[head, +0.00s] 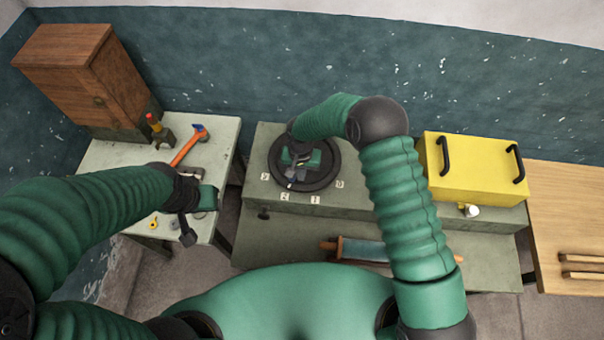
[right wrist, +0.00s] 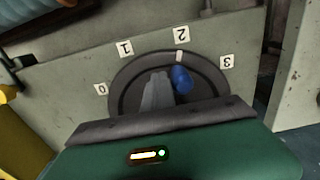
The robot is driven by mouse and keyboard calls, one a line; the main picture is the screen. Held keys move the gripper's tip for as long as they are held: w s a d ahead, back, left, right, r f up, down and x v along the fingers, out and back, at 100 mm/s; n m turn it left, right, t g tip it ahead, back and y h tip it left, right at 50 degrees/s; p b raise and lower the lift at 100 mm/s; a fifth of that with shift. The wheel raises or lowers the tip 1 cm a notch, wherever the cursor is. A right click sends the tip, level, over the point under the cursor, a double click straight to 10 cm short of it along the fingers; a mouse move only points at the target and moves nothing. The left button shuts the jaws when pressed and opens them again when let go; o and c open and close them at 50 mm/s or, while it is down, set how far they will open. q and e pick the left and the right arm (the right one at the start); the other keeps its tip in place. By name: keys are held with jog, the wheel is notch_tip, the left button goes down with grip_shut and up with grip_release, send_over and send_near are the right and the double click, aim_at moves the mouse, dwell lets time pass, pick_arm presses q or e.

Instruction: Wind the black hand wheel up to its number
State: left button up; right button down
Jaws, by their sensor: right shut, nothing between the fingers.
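The black hand wheel (head: 334,172) lies on the grey bench in the middle of the head view and fills the centre of the right wrist view (right wrist: 122,92). Labels 0 (right wrist: 100,88), 1 (right wrist: 125,47), 2 (right wrist: 182,35) and 3 (right wrist: 226,62) stand around it. Its white mark (right wrist: 179,56) points at 2. A blue knob (right wrist: 182,79) rises from the wheel. My right gripper (right wrist: 157,88) is shut and empty over the wheel, beside the knob; I cannot tell whether they touch. My left gripper (head: 188,230) hangs by the left table; its jaws are unclear.
A yellow box (head: 475,165) with black handles stands right of the wheel, a small white item (head: 472,211) before it. The left table (head: 115,155) holds an orange-handled hammer (head: 188,147) and a wooden cabinet (head: 75,70). A blue roller (head: 362,250) lies in front of the bench.

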jog(key=shift+w+a, duration=0.1)
jog(key=shift+a, duration=0.1)
dwell(0.5)
jog(key=shift+d, duration=0.1)
jog(key=shift+d, duration=0.15)
jog(key=shift+s+d+p, duration=0.45)
jog(key=shift+s+d, duration=0.35)
jog(key=shift+d, duration=0.25)
notch_tip(320, 180, up, 8)
jog(key=p, duration=0.5)
